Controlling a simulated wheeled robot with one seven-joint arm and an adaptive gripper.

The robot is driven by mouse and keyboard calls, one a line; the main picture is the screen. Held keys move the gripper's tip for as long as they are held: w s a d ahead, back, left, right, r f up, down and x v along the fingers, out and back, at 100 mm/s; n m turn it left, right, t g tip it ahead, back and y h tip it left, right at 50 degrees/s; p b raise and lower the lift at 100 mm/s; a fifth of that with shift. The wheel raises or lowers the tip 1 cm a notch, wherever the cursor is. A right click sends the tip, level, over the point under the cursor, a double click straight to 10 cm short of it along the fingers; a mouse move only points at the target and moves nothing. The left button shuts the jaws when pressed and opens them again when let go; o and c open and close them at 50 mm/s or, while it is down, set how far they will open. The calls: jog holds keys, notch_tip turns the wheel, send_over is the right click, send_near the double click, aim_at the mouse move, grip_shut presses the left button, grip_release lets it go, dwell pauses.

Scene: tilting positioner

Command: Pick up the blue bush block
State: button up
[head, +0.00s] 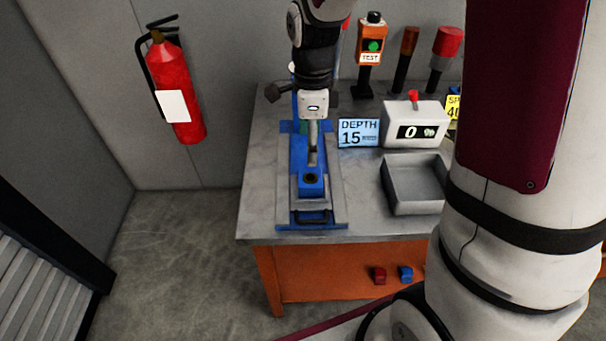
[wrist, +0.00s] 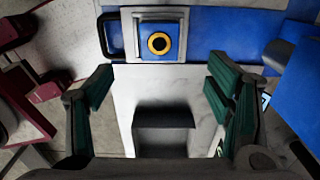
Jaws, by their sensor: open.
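The blue bush block (head: 312,188) has a dark round hole in its top and sits in a grey holder at the near end of the blue positioner (head: 296,152). In the wrist view the block (wrist: 147,55) shows a yellow ring around the hole, near the top of the picture. My gripper (head: 313,157) points down over the positioner, just behind the block in the head view. In the wrist view its green-padded fingers (wrist: 160,80) are spread wide, with the block beyond their tips. Nothing is seen held. The exact height gap cannot be told.
A depth sign (head: 358,132), a white counter box (head: 412,126) and a grey tray (head: 413,205) stand right of the positioner. A test button post (head: 371,50) is behind. Bare tabletop lies left.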

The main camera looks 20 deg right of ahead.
aim_at(310, 177)
notch_tip(310, 177, down, 11)
jog(key=shift+s+f+p, duration=0.1)
jog(key=shift+p, duration=0.3)
jog(key=shift+c, duration=0.3)
grip_shut()
